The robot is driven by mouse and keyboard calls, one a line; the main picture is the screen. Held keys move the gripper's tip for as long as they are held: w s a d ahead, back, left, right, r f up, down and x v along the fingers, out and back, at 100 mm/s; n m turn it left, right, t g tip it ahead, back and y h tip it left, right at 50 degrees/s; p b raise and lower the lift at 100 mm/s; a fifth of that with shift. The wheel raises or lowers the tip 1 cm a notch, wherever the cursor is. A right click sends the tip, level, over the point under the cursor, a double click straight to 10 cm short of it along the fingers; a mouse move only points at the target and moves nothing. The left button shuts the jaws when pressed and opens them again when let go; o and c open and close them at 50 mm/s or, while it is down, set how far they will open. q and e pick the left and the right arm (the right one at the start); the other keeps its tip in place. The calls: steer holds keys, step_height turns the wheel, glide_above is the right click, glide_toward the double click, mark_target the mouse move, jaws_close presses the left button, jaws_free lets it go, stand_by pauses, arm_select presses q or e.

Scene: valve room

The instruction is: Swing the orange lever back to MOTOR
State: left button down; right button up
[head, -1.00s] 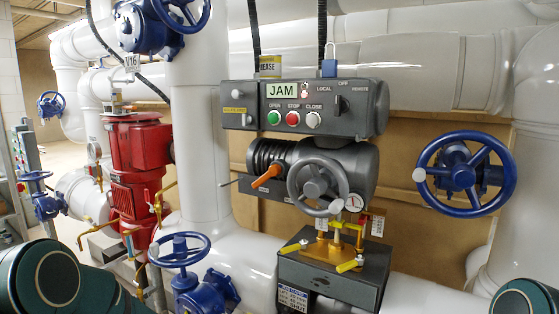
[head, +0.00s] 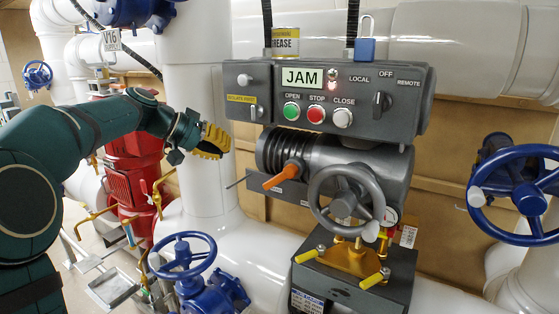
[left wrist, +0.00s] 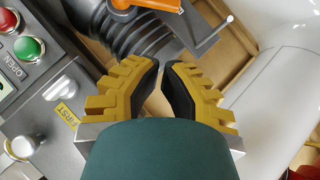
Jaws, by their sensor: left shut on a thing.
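The orange lever (head: 281,177) sits on the grey actuator (head: 335,160), below the push buttons. Its tip points left and slightly down. My left gripper (head: 212,142) is up and left of the lever, in front of the white pipe and apart from the lever. Its yellow fingers (left wrist: 163,68) are drawn close together with their dark pads facing, and I make out nothing between them. In the left wrist view the orange lever (left wrist: 155,4) shows only at the top edge, beyond the fingertips. No MOTOR marking is readable. My right gripper is not in view.
A grey handwheel (head: 346,196) stands right of the lever. A thin rod (head: 242,180) sticks out to its left. The control box (head: 325,95) above shows JAM. Blue valve wheels stand at lower left (head: 180,256) and right (head: 520,193).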

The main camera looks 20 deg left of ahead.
mark_target(279, 178)
arm_select(q)
steer(key=x, duration=0.3)
steer(key=r+x, duration=0.1)
steer(key=x, duration=0.6)
steer(key=shift+w+d+r, duration=0.2)
steer(key=shift+w, duration=0.2)
steer(key=shift+s+d+f, duration=0.2)
steer(key=shift+d+f, duration=0.55)
steer(key=shift+f, duration=0.2)
steer(key=shift+s+d+f+b, duration=0.1)
steer(key=shift+d+f+b, duration=0.2)
steer(key=shift+d+f, duration=0.15)
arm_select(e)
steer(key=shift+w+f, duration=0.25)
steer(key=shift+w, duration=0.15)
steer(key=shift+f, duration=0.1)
arm_select(q)
steer(key=shift+a+f+h+b, duration=0.1)
steer(key=shift+f+h+b, duration=0.2)
steer(key=shift+b, duration=0.2)
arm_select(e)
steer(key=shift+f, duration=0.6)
